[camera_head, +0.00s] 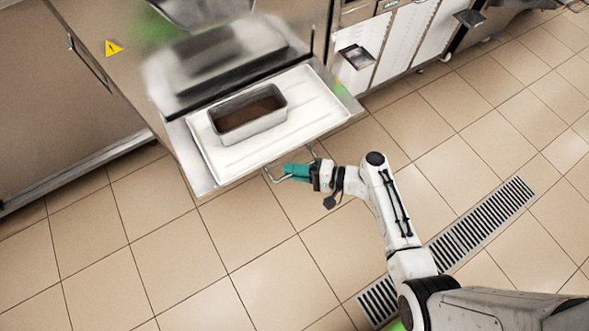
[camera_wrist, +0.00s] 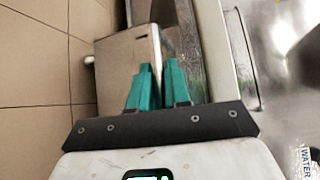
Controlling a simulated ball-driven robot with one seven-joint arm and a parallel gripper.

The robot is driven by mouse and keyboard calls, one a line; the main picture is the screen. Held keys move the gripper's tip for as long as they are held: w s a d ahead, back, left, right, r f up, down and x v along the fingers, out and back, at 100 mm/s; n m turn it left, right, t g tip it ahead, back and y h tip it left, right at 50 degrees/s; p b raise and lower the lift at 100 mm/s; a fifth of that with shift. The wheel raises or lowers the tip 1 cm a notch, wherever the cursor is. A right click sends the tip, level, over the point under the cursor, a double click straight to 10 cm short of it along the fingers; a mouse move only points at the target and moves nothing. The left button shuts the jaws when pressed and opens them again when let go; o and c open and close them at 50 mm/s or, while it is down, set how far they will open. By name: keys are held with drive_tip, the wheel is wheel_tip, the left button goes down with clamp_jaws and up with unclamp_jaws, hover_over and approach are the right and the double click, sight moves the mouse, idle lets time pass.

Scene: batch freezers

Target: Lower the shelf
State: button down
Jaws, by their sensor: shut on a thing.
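The shelf (camera_head: 184,153) sticks out level from the front of a steel machine and carries a white tray (camera_head: 305,106). A wire handle (camera_head: 268,177) juts from its front edge. My gripper (camera_head: 288,171), with teal fingers, is shut on this handle, just in front of the shelf. In the wrist view my two teal fingers (camera_wrist: 158,80) stand close together beside steel surfaces. The part of the handle between the fingers is hidden or too unclear to make out there.
A metal pan (camera_head: 270,121) with dark brown contents stands on the tray. The steel machine (camera_head: 118,28) rises behind, with more steel units at the upper right. A floor drain grate (camera_head: 480,222) runs under my arm. Tiled floor in front is clear.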

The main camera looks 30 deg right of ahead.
wheel_tip(320, 180, down, 3)
drive_tip(key=shift+f+b, duration=0.1)
drive_tip(key=shift+b, duration=0.95)
drive_tip(key=shift+s+f, duration=0.1)
drive_tip(key=c, duration=1.2)
unclamp_jaws()
drive_tip(key=shift+d, duration=0.15)
drive_tip(key=v, duration=1)
drive_tip(key=shift+s+p, duration=0.25)
drive_tip(key=shift+p, duration=0.2)
drive_tip(key=shift+d, duration=0.1)
